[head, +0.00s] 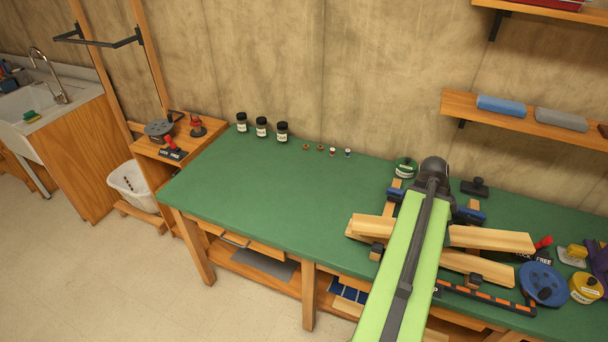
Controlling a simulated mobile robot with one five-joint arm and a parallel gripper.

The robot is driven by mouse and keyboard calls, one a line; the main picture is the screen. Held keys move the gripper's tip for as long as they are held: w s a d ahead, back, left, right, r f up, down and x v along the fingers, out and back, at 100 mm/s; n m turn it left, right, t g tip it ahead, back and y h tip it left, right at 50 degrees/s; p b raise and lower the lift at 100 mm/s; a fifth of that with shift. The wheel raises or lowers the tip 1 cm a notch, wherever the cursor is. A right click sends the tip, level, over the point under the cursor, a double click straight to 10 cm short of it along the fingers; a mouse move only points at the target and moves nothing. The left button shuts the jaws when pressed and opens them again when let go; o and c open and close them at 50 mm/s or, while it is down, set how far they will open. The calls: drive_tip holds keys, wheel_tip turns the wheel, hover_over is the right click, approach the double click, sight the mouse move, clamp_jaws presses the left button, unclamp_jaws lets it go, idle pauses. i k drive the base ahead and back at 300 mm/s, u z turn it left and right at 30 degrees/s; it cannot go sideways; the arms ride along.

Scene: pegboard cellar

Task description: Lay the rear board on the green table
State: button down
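The rear board (492,239) is a pale wooden plank lying across wooden rails on the green table (250,190). Its middle is hidden behind my lime arm, and its left end shows beyond the arm. A second, front board (478,264) lies nearly parallel just in front of it. Blue clamp parts (470,215) sit behind the boards, one on each side of my arm. My arm reaches over both boards to a dark joint behind them. My gripper is hidden behind the arm, so its fingers and any hold cannot be seen.
The table's left and middle are mostly clear. Dark jars (262,128) and several small pieces stand at the back edge. A green-rimmed tin (405,168) and a black block (474,187) stand behind the boards. A blue disc (543,284) and yellow tin (586,287) crowd the right.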

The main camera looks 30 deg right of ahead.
sight(260, 191)
drive_tip(key=u, duration=0.85)
drive_tip(key=i, duration=2.1)
drive_tip(key=z, duration=0.5)
